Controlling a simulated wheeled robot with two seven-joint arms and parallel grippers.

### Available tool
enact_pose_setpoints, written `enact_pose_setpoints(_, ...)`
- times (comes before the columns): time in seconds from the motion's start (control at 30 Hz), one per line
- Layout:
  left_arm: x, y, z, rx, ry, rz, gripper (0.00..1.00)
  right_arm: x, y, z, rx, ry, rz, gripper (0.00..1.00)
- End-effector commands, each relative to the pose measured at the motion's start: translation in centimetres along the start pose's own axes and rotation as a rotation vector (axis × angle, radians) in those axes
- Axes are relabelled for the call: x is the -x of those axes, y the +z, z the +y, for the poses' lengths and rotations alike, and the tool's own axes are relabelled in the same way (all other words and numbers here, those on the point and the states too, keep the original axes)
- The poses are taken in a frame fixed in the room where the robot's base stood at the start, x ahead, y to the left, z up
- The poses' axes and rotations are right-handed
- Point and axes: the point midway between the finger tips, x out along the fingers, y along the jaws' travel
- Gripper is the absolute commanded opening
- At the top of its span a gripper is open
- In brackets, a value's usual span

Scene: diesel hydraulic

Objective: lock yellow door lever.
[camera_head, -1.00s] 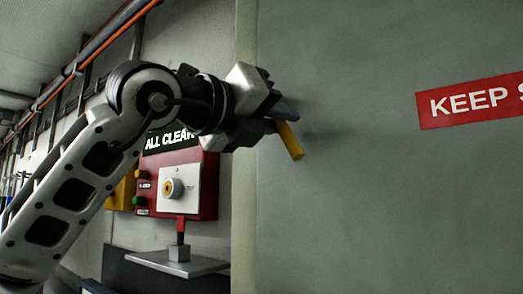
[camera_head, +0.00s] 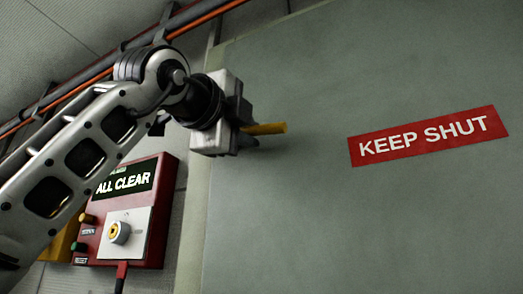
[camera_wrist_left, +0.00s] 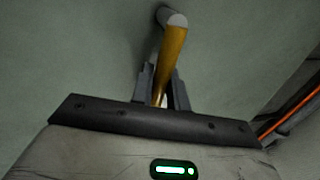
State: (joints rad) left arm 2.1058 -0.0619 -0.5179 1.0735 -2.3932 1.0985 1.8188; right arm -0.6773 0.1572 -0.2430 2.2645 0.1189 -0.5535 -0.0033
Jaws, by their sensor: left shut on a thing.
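The yellow door lever (camera_head: 265,129) sticks out to the right of my left gripper (camera_head: 246,130), close to the left edge of the grey-green door (camera_head: 300,200). It lies nearly level in the head view. In the left wrist view the lever (camera_wrist_left: 172,55) runs up from between the two dark fingers of my left gripper (camera_wrist_left: 162,88) to a grey rounded end. The fingers are shut on the lever. The lever's base is hidden behind the gripper in the head view. My right gripper is not in view.
A red box (camera_head: 126,212) with an "ALL CLEAR" display and a round yellow knob hangs on the wall left of the door. A red "KEEP SHUT" sign (camera_head: 428,136) is on the door. An orange pipe (camera_head: 205,18) runs along the upper wall.

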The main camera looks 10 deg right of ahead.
Motion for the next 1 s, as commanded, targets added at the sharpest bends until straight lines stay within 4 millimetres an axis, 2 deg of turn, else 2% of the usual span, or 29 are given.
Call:
enact_pose_setpoints(0.2,0.38,0.69,-0.79,0.107,-0.002,-0.039,0.0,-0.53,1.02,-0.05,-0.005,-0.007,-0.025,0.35)
enact_pose_setpoints(0.33,0.36,0.88,-0.99,0.146,-0.002,-0.05,0.0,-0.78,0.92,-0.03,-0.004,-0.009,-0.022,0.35)
enact_pose_setpoints(0.9,0.35,1.06,-1.24,0.178,-0.004,-0.059,0.0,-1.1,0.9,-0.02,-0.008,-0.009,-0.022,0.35)
enact_pose_setpoints(0.93,0.35,1.06,-1.24,0.178,-0.004,-0.059,0.19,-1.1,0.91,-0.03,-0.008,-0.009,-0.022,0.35)
enact_pose_setpoints(1.0,0.35,1.05,-1.24,0.178,-0.004,-0.058,0.34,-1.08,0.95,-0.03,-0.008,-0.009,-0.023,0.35)
